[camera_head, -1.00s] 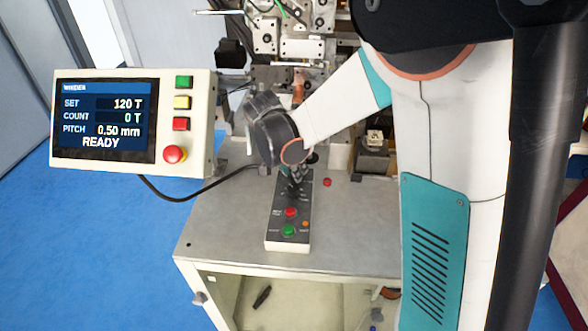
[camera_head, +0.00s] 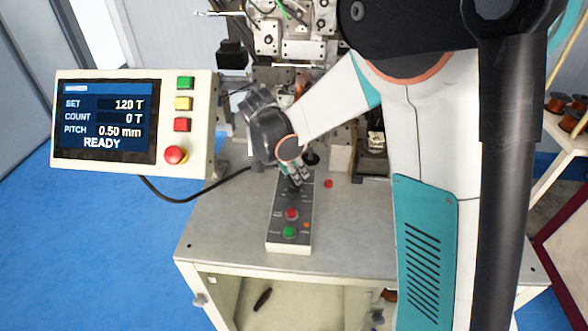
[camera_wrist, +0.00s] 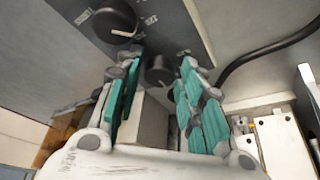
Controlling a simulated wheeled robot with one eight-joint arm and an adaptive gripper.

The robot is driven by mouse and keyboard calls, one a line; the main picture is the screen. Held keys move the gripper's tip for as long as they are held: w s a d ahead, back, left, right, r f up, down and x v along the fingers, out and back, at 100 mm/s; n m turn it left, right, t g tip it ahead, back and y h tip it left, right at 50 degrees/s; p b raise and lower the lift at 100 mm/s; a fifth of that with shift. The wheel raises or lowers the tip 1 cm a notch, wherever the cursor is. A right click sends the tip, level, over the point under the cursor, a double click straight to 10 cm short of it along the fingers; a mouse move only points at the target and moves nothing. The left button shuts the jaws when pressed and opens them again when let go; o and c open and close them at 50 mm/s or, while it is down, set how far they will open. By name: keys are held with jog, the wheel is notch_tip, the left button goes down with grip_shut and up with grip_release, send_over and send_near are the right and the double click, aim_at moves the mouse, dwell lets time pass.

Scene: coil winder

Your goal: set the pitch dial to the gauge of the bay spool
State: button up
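The grey control box (camera_head: 278,238) lies on the table and carries the dials. In the wrist view, one dark dial (camera_wrist: 158,70) sits between my gripper's fingertips and another dark dial with a white pointer line (camera_wrist: 115,20) sits beyond the left finger. I cannot read which is the pitch dial. My gripper (camera_wrist: 160,62) has its teal-padded fingers apart, with gaps beside the dial. In the head view my gripper (camera_head: 297,176) is over the box's far end and hides the dials. The screen (camera_head: 105,122) reads SET 120 T, COUNT 0 T, PITCH 0.50 mm, READY. No bay spool is clearly identifiable.
The box's near end has a red button (camera_head: 291,214) and a green button (camera_head: 289,232). The winder (camera_head: 292,45) stands behind. A shelf at right holds several copper-coloured spools (camera_head: 558,102). A black cable (camera_head: 195,198) runs from the screen housing. The table's left front is clear.

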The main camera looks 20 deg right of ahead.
dwell(0.3)
jog(key=v, duration=1.2)
jog(key=shift+s, duration=0.1)
jog(key=s+d+n+t+y+b, duration=0.1)
jog(key=s+d+n+t+y, duration=0.1)
jog(key=s+n, duration=0.4)
jog(key=s+d+n+t+y+b, duration=0.1)
jog(key=s+n, duration=0.6)
jog(key=s, duration=0.9)
jog(key=shift+d+f+t+y, duration=0.3)
jog(key=shift+d+t+y, duration=0.2)
jog(key=shift+d+t, duration=0.65)
jog(key=shift+s+a, duration=0.1)
jog(key=shift+a, duration=0.05)
